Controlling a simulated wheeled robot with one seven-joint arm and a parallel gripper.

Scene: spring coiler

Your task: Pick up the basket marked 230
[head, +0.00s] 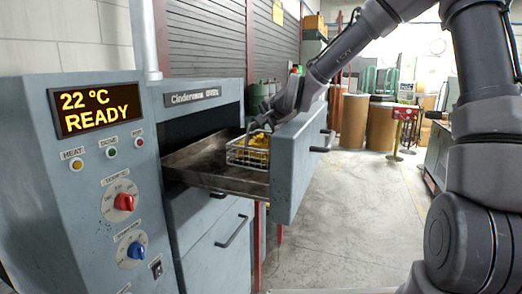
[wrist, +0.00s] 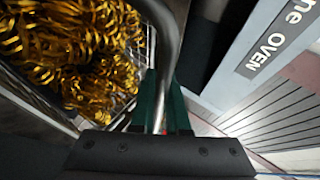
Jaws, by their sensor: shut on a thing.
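A wire basket (head: 244,158) of golden curled strips (head: 257,141) sits in the pulled-out drawer tray (head: 200,158) of the grey-blue oven. My gripper (head: 262,124) reaches down to the basket's top from the right. In the wrist view, the jaws of my gripper (wrist: 161,112) are shut around the basket's bent metal handle (wrist: 168,55). The golden strips (wrist: 65,45) fill the wire basket beside the handle. I cannot tell any clear gap between basket and tray. No 230 marking is readable in either view.
The drawer's front panel (head: 298,165) stands upright close to the basket's right side. The oven control panel (head: 105,170) reads 22 °C READY. A closed lower drawer (head: 215,245) is below. Brown drums (head: 354,120) stand at the back. The floor (head: 345,215) right of the drawer is clear.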

